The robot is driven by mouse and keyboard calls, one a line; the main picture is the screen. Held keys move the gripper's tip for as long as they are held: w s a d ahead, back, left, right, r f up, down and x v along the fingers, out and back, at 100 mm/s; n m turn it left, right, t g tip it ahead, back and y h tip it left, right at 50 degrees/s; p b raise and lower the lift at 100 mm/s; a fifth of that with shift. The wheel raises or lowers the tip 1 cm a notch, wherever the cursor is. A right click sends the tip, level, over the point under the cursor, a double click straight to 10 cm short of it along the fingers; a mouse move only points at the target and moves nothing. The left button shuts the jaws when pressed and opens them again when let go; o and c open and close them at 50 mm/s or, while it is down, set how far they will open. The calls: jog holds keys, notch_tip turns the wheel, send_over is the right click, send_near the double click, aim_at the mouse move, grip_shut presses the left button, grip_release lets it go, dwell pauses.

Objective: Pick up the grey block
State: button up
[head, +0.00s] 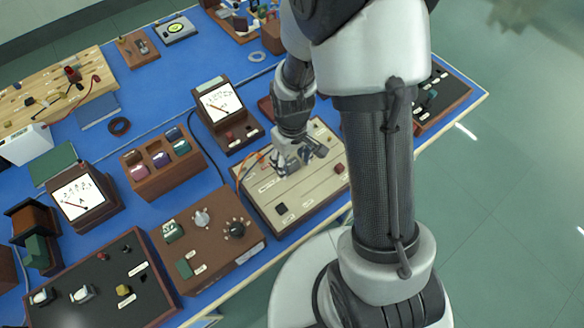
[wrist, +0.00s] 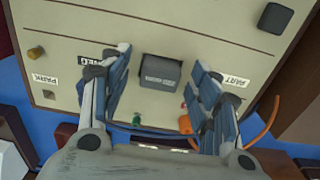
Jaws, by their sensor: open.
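The grey block (wrist: 161,72) sits on the cream panel (wrist: 180,33) in the wrist view, with a small label on its near face. My gripper (wrist: 163,66) is open, with one blue-grey finger to the left of the block and one to the right. Gaps show between the block and both fingers, and nothing is held. In the head view my gripper (head: 292,160) is low over the cream panel (head: 300,205) of the wood-framed box. There the gripper covers the block's area, and I cannot make the block out clearly.
A black block (wrist: 275,17) is on the panel's far right corner in the wrist view. An orange wire (wrist: 262,127) runs near the right finger. In the head view a meter (head: 222,105) stands behind, and a brown control box (head: 208,240) is to the left.

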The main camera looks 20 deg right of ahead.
jog(key=shift+f, duration=0.1)
jog(key=shift+c, duration=0.2)
jog(key=c, duration=1.2)
jog(key=shift+o, duration=0.2)
